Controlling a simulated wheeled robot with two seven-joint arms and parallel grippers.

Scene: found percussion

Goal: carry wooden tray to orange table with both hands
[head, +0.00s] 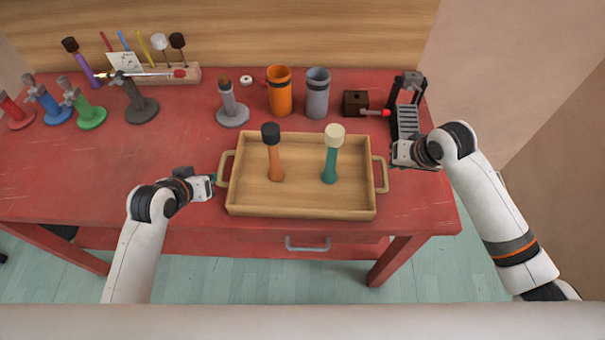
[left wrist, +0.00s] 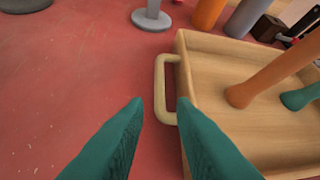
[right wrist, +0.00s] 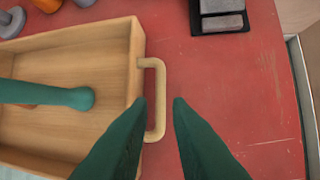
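The wooden tray (head: 305,207) sits on the red table near its front edge, with a handle at each end. It holds an orange mallet with a black head (head: 274,155) and a teal mallet with a cream head (head: 332,155), both standing. My left gripper (head: 215,184) is open beside the tray's left end; in the left wrist view its teal fingers (left wrist: 158,103) lie on either side of the left handle (left wrist: 159,88). My right gripper (head: 391,163) is open; in the right wrist view its fingers (right wrist: 160,102) lie on either side of the right handle (right wrist: 158,95). Contact is not visible.
The red table (head: 110,165) carries several coloured stands at the left. A grey stand (head: 231,112), an orange cup (head: 279,92), a grey cup (head: 316,93), a dark box (head: 355,102) and a black rack (head: 406,118) stand behind the tray. No orange table is in view.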

